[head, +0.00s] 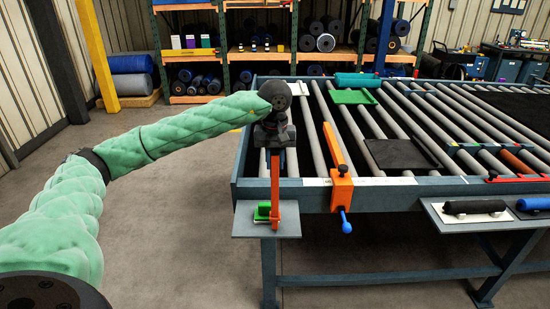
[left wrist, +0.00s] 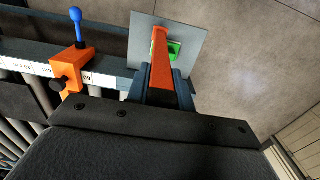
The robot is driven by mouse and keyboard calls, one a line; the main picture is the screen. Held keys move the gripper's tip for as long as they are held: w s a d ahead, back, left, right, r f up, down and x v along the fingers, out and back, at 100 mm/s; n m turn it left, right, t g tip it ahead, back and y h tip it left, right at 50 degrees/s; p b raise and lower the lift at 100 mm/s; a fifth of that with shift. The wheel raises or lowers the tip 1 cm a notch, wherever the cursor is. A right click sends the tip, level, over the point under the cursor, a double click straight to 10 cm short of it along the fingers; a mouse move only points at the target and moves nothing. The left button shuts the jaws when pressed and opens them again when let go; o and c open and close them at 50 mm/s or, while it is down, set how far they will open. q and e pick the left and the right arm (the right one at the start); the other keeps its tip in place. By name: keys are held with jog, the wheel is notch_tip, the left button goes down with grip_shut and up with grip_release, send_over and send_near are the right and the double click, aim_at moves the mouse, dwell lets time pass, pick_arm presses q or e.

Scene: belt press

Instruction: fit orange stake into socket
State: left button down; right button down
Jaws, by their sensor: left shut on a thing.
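The orange stake (head: 275,190) hangs upright from my left gripper (head: 278,158), which is shut on its upper part. In the left wrist view the stake (left wrist: 161,62) points away from the jaws. The green socket (head: 263,211) sits on a small grey shelf (head: 246,228) at the near left corner of the roller table. The stake's lower end overlaps the socket's right side in the head view. In the left wrist view the stake covers part of the socket (left wrist: 174,49). I cannot tell whether the end is inside it or in front of it. My right gripper is not in view.
An orange clamp (head: 341,190) with a blue-knobbed handle (head: 346,226) is on the table's front rail, right of the stake. The roller table (head: 405,181) carries a green tray (head: 353,97) and a dark mat (head: 398,154). Open floor lies left of the shelf.

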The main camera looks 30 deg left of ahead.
pick_arm(q)
jog(key=shift+f, duration=0.4)
jog(key=c, duration=1.2)
grip_release()
jog(key=shift+c, duration=0.2)
